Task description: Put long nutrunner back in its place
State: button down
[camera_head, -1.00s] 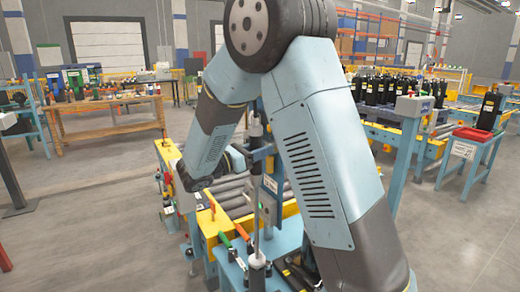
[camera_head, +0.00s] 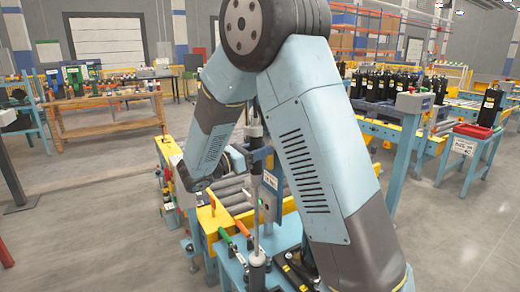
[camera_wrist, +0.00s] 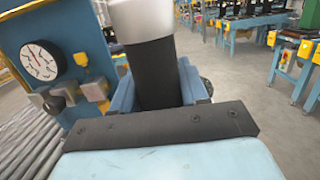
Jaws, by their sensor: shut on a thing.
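In the wrist view, my gripper (camera_wrist: 157,88) is shut around the black body of an upright tool, the long nutrunner (camera_wrist: 145,60), with blue fingers on both sides. The tool's upper part is pale metal, and its top is out of frame. In the head view, a slim upright tool (camera_head: 256,232) with a pale rod and black lower end shows beside my arm, over the blue and yellow station. My fingers are largely hidden there, and I cannot tell whether its lower end is seated or hanging free.
A blue panel with a round gauge (camera_wrist: 40,61) stands close left of the gripper. Grey rollers (camera_head: 235,192) lie behind the tool. A wooden bench (camera_head: 108,118) is far left; black cylinders (camera_head: 375,87) stand on a conveyor at right.

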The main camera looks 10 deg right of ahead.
jog(key=shift+f, duration=0.15)
jog(key=shift+c, duration=2.4)
grip_release()
jog(key=v, duration=1.3)
jog(key=shift+a, duration=0.35)
jog(key=shift+s+f, duration=0.15)
jog(key=shift+f, duration=0.05)
